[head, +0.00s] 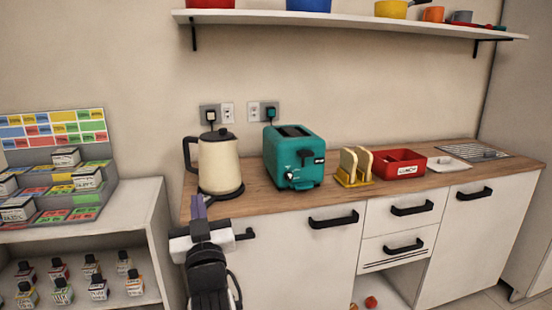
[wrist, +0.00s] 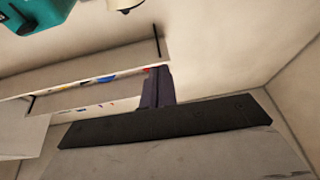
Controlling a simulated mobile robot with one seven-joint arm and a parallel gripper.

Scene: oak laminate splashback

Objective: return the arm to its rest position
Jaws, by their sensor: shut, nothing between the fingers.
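My gripper (head: 198,207) is in front of the wooden counter's left end in the head view, below the cream kettle (head: 220,163). Its dark fingers are together with nothing between them. The fingers also show in the wrist view (wrist: 157,86), against the pale wall and shelf. My arm comes up from the bottom of the head view. I cannot tell from these frames how close the fingers are to the counter edge.
A teal toaster (head: 293,157), a yellow rack with bread (head: 354,168) and a red box (head: 399,164) stand on the counter (head: 290,203). A display stand (head: 60,170) with small boxes is at left. A wall shelf (head: 340,18) runs above. Floor shows at lower right.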

